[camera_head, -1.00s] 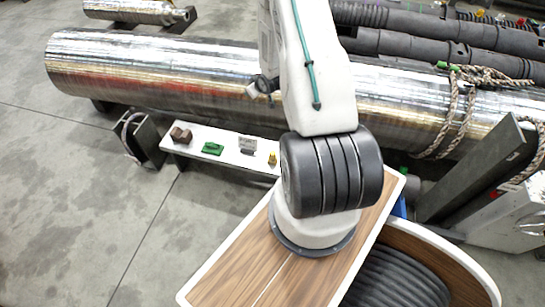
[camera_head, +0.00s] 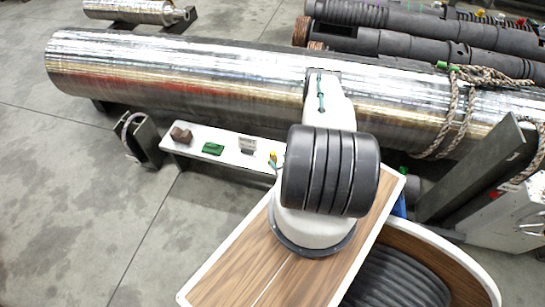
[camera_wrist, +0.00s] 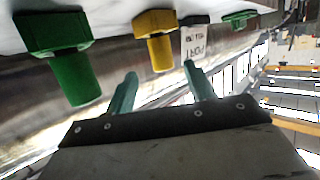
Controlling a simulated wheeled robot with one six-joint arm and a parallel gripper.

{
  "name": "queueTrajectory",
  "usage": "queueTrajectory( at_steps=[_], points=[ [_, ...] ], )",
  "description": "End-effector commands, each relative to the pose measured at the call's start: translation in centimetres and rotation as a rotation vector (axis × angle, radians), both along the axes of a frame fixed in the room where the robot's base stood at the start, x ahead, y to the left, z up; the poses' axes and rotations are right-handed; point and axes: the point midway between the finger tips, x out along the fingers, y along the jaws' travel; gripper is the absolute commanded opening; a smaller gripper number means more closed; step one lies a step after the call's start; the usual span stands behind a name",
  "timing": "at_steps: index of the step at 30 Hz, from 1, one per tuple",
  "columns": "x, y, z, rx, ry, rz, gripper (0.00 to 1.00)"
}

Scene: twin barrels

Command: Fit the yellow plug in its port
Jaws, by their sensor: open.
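The yellow plug (camera_head: 273,155) stands near the right visible end of the white shelf, close to my arm. In the wrist view the yellow plug (camera_wrist: 157,48) has a wide block base and a round stem, and appears upside down. My gripper (camera_wrist: 160,80) is open and empty, its two teal fingers apart. The stem's end shows between and beyond the fingertips, with no visible grip on it. In the head view my arm hides most of the gripper. A small sign (camera_wrist: 193,43) reading "PORT" stands beside the yellow plug. I cannot make out the yellow plug's port.
A larger green plug-shaped piece (camera_wrist: 70,62) stands left of the yellow plug in the wrist view. The white shelf (camera_head: 228,150) also holds a green block (camera_head: 213,148) and a brown block (camera_head: 181,135). A large shiny barrel (camera_head: 180,75) lies behind. Open floor is at left.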

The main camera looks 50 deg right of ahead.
Motion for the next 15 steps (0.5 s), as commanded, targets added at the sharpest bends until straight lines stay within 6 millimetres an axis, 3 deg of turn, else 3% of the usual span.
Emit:
queueTrajectory(
  at_steps=[9, 15],
  points=[
    [4.0, -1.1, -1.6, -0.001, -0.001, 0.005, 0.54],
    [5.6, -1.9, -2.1, 0.001, 0.0, 0.003, 0.54]
  ],
)
